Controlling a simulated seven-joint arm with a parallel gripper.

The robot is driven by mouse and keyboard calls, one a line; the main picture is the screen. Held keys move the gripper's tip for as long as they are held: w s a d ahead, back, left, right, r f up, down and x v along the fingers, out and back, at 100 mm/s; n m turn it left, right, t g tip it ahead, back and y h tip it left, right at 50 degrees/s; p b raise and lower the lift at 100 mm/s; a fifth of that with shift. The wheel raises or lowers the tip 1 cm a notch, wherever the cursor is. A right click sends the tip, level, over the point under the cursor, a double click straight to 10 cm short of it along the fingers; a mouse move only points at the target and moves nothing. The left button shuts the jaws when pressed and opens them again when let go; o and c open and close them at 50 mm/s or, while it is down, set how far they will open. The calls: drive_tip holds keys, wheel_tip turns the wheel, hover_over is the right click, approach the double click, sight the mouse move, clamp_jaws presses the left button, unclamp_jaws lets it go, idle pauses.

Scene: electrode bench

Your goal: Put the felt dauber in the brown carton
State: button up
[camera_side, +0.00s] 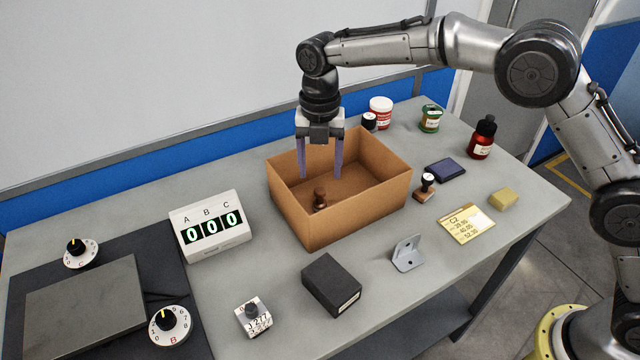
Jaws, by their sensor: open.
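The brown carton (355,213) stands open-topped in the middle of the bench. A small dark brown knobbed piece, which looks like the felt dauber (320,199), stands inside it near the front left wall. Its lower end is partly hidden by that wall. My gripper (320,177) points down over the carton, with its two purple fingers apart and nothing between them. The fingertips reach below the level of the back rim, above the dauber and apart from it.
A hand stamp (425,187), dark ink pad (446,172) and yellow block (502,198) lie right of the carton. A counter display (210,227) is left; a black box (332,284) and metal bracket (407,254) are in front.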

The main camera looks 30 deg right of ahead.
sight(321, 190)
drive_tip(key=shift+r, duration=1.85)
drive_tip(key=s+d+r+m+t, duration=0.3)
drive_tip(key=s+d+r+m, duration=0.9)
drive_tip(key=s+d+m, duration=0.1)
drive_tip(key=s+d+f+m+t, duration=0.1)
drive_tip(key=s+d+m, duration=0.3)
drive_tip(key=s+m, duration=0.4)
drive_tip(key=s+d+f+m+t, duration=0.1)
drive_tip(key=s+d+f+m, duration=0.3)
drive_tip(key=s+m, duration=0.4)
drive_tip(key=s+d, duration=0.1)
drive_tip(key=s, duration=0.4)
drive_tip(key=shift+m+t, duration=0.3)
drive_tip(key=shift+m, duration=0.1)
